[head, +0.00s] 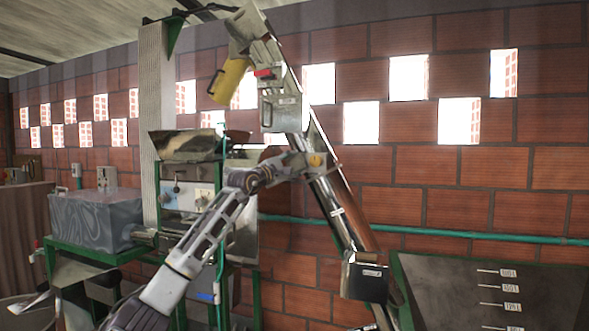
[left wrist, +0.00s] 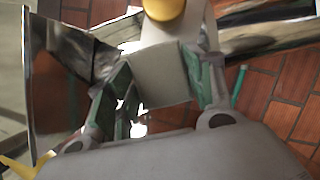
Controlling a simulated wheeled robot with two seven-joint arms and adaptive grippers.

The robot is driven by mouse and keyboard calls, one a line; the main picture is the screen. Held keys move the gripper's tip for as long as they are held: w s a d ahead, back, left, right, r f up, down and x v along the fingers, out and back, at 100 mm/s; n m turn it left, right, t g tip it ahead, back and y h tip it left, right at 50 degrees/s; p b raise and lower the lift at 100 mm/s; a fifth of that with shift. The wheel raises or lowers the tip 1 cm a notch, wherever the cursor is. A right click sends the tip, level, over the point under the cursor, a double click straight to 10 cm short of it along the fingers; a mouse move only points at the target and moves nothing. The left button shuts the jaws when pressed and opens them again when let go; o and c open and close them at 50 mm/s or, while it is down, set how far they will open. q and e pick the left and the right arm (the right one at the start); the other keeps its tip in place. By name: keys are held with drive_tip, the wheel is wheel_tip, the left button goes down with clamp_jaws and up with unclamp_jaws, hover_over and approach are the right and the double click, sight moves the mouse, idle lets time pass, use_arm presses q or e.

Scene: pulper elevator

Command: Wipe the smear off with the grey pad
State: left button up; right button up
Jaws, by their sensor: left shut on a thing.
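My left gripper (head: 299,165) is raised at the inclined metal elevator tube (head: 335,210), in front of its middle part. In the left wrist view, the green-lined fingers of the left gripper (left wrist: 162,82) are shut on the pale grey block-like pad (left wrist: 160,75), one finger on each side. A yellow round part (left wrist: 163,8) shows just beyond the pad, and shiny metal lies around it. Whether the pad touches the metal I cannot tell. I cannot make out the smear in either view. My right gripper is not in view.
A hopper (head: 185,145) on a green frame stands left of the elevator. A yellow spout (head: 229,81) hangs from the elevator's top. A dark box (head: 364,277) sits at its foot. A grey tank (head: 490,290) stands at the lower right, before a brick wall (head: 450,205).

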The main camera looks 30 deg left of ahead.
use_arm(q)
drive_tip(key=shift+s+d+f+b, duration=0.1)
drive_tip(key=shift+s+d+b, duration=0.15)
drive_tip(key=shift+s+b, duration=0.55)
drive_tip(key=shift+s+d+b, duration=0.2)
drive_tip(key=shift+s+b, duration=0.35)
drive_tip(key=shift+s, duration=0.55)
drive_tip(key=shift+d, duration=0.1)
